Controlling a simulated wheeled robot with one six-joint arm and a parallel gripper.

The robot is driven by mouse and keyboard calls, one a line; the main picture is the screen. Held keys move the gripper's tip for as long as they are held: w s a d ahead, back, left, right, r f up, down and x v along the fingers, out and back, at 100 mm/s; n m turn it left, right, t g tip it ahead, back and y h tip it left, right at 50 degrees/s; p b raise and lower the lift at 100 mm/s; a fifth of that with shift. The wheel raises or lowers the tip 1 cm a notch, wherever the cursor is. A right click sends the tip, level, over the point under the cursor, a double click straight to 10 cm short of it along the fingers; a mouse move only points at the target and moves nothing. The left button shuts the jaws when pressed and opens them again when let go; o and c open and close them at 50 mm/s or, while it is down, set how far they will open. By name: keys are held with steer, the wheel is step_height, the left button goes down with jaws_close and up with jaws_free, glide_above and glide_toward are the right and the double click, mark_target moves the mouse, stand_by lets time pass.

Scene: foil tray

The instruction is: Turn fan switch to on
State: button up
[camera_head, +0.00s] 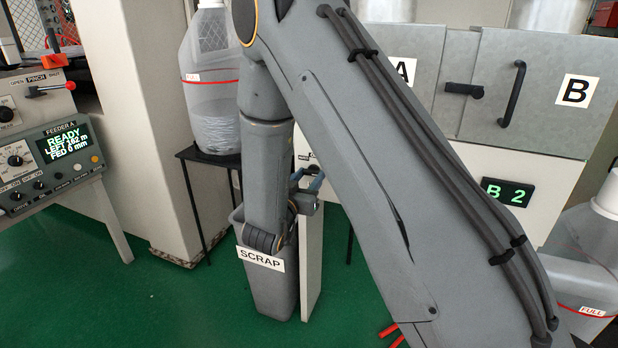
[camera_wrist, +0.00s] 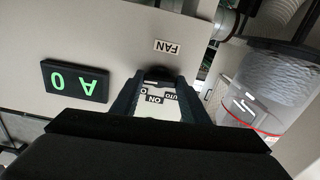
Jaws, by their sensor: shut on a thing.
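In the wrist view, which is upside down, a pale panel carries a FAN label (camera_wrist: 167,47). The dark fan switch (camera_wrist: 158,72) is just below it in the picture, between the fingertips of my gripper (camera_wrist: 157,80). My gripper is shut on the switch. Parts of the ON label (camera_wrist: 155,99) and an AUTO label (camera_wrist: 172,96) show between the fingers. The fingers hide much of the switch, so I cannot tell which setting it points to. In the head view, my gripper (camera_head: 308,184) is partly hidden behind my arm, against the pale panel.
A green display (camera_wrist: 75,81) reads A 0 beside the switch. A translucent jug (camera_wrist: 275,92) is to the right in the wrist view. In the head view, a grey SCRAP bin (camera_head: 275,285) stands below my gripper, and a feeder console (camera_head: 50,165) is at the left.

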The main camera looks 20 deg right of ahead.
steer(key=shift+m, duration=0.4)
steer(key=o, duration=1.1)
steer(key=shift+c, duration=0.2)
steer(key=v, duration=0.8)
steer(key=shift+w, duration=0.1)
